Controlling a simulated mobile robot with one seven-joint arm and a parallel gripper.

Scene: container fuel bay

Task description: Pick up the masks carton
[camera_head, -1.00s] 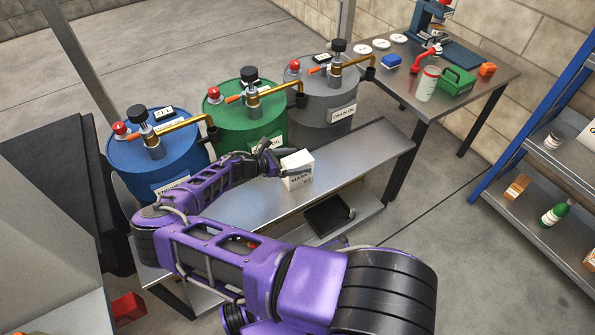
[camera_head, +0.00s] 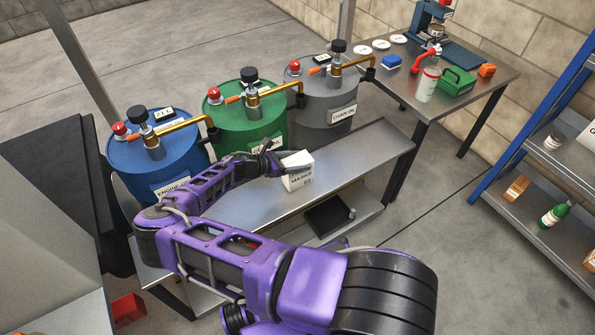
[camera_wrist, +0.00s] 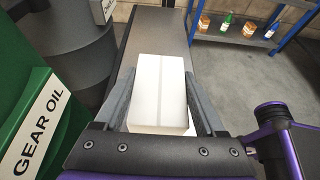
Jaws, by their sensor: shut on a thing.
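The masks carton is a white box (camera_head: 297,173) with black lettering on its side. It is at the metal bench (camera_head: 355,163) in front of the green and grey drums; whether its base touches the bench top is hard to tell. In the wrist view the carton (camera_wrist: 160,92) sits between both fingers, its top seam facing the camera. My gripper (camera_head: 284,164) reaches it from the left and is shut on it. In the wrist view the gripper (camera_wrist: 162,102) has one finger against each side of the carton.
Blue (camera_head: 155,168), green (camera_head: 245,122) and grey (camera_head: 322,105) drums with pumps stand close behind the bench. A black tray (camera_head: 328,216) is on the lower shelf. A worktable (camera_head: 490,75) stands at the back right, a blue-framed rack (camera_head: 545,165) at the right. The bench's right end is clear.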

